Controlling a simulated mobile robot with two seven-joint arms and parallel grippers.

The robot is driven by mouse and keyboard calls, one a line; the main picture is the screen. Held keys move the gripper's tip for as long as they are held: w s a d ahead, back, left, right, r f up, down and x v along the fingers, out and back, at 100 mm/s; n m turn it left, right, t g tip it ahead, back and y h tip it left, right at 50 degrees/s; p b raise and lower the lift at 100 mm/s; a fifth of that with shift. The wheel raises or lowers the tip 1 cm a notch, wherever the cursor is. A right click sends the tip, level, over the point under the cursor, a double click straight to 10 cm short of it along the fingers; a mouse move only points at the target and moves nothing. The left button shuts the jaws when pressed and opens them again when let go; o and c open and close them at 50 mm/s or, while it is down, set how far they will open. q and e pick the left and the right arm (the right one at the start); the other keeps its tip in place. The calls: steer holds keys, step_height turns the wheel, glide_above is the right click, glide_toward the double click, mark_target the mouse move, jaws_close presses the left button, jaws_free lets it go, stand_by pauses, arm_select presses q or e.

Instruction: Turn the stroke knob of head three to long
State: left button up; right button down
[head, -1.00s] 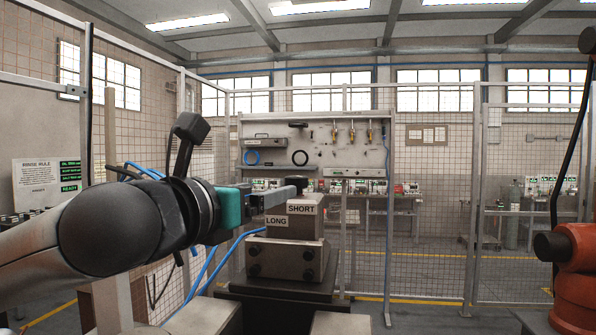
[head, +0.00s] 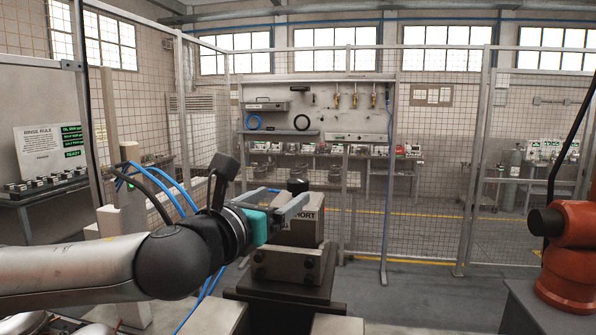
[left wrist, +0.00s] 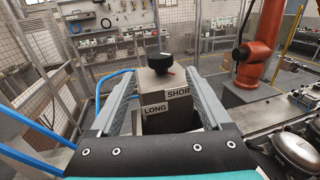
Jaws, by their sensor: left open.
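The stroke knob is a round black knob (head: 297,187) on top of a grey block (head: 284,262) on a dark stand. I cannot tell which label the knob is set to. My left gripper (head: 293,197) is open and empty in front of the block, hiding the LONG label in the head view. In the left wrist view its fingers lie to either side of the block and knob, apart from the knob. My right gripper is out of view.
An orange-red robot arm (head: 565,255) stands on a dark pedestal at the right. Blue hoses (head: 160,190) run behind my left arm. Mesh fencing (head: 430,215) and a tool panel (head: 318,95) stand behind. Rounded metal housings (left wrist: 297,150) lie at right in the wrist view.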

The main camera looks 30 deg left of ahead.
mark_target(293, 190)
arm_select(q)
steer(key=shift+w+r+p, duration=0.1)
steer(key=shift+w+p, duration=0.2)
steer(key=w+p, duration=0.1)
steer(key=w, duration=0.6)
steer(key=shift+w, duration=0.15)
steer(key=shift+a, duration=0.1)
jaws_close()
